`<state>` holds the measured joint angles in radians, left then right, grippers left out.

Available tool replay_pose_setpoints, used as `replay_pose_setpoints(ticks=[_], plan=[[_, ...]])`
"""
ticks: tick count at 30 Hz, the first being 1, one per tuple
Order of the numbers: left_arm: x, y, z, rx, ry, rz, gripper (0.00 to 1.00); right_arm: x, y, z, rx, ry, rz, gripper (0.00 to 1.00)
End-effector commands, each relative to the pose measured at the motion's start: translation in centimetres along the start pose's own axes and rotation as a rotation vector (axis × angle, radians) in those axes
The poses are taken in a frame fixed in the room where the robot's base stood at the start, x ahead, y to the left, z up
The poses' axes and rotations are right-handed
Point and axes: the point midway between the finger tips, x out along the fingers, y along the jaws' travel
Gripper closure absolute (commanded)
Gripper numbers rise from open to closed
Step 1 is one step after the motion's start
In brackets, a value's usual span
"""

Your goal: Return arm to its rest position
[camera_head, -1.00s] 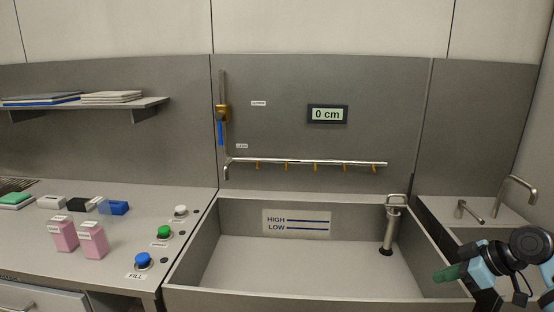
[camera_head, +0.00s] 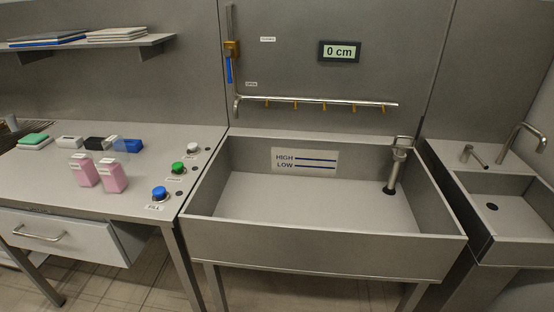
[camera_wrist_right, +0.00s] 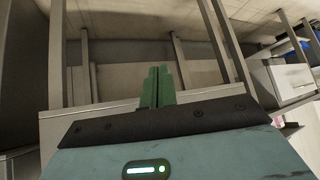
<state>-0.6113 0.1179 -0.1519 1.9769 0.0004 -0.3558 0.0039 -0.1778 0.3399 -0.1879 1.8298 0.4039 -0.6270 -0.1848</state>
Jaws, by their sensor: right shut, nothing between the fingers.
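My right gripper (camera_wrist_right: 158,87) shows in the right wrist view. Its two green fingers are together with nothing between them. It points at the sink stand's legs and front, with the floor beyond, and touches nothing that I can see. Neither of my arms shows in the head view now. My left gripper is in neither current view.
A large empty sink (camera_head: 330,246) stands in the middle, with a standpipe (camera_head: 394,170) inside. A display (camera_head: 339,51) reads 0 cm. On the left counter are pink bottles (camera_head: 112,175) and a blue button (camera_head: 159,193). A small basin (camera_head: 510,190) is at right.

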Motion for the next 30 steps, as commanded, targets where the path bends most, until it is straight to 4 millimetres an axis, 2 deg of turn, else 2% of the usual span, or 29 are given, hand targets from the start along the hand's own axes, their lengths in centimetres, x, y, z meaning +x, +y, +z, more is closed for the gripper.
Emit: replay_pose_setpoints(ticks=[1,6,11,16,30], plan=[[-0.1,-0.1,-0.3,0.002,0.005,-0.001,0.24,-1.1,-1.7,1.7,0.027,0.006,0.013,1.0],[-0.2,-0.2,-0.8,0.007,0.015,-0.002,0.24,-4.5,-5.3,5.6,0.086,0.034,0.073,1.0],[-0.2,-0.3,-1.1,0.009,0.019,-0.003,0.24,-7.0,-7.3,7.6,0.115,0.051,0.115,1.0],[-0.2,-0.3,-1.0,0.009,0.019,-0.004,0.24,-8.2,-8.0,8.3,0.123,0.058,0.132,1.0],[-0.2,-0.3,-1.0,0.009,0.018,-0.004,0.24,-8.2,-8.0,8.4,0.123,0.058,0.133,1.0]])
